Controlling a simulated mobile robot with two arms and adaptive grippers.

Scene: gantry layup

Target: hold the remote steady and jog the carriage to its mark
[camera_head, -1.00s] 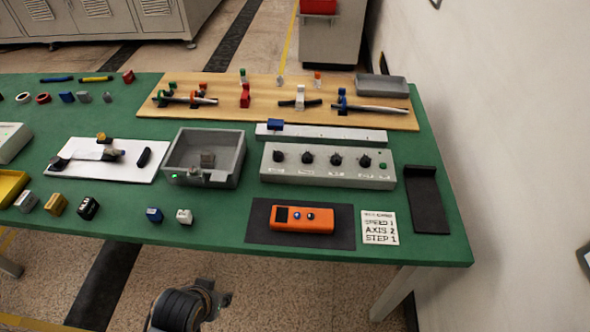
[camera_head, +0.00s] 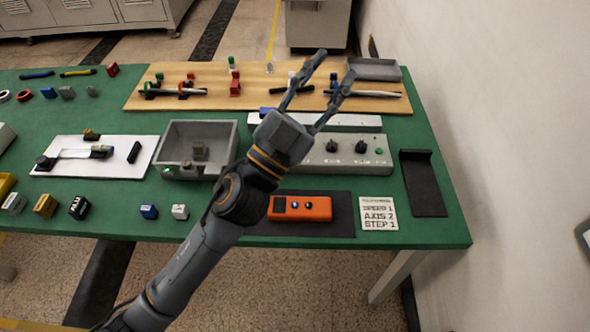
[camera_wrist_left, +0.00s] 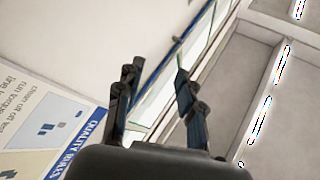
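The orange remote (camera_head: 300,207) lies on a dark mat (camera_head: 330,222) near the front edge of the green table. The carriage, seemingly the small blue block (camera_head: 267,112), sits at the left of a white rail (camera_head: 345,122) behind the grey control box (camera_head: 345,157). My left gripper (camera_head: 336,68) is raised above the table, over the control box and wooden board, with fingers apart and empty. Its arm hides the box's left part and the mat's left end. In the left wrist view, the open fingers (camera_wrist_left: 152,95) have nothing between them. My right gripper is not in view.
A black holder (camera_head: 423,183) stands at the right. A grey open box (camera_head: 187,172) and a wooden board (camera_head: 215,100) carrying clamps and rods occupy the table. Small blocks line the front left.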

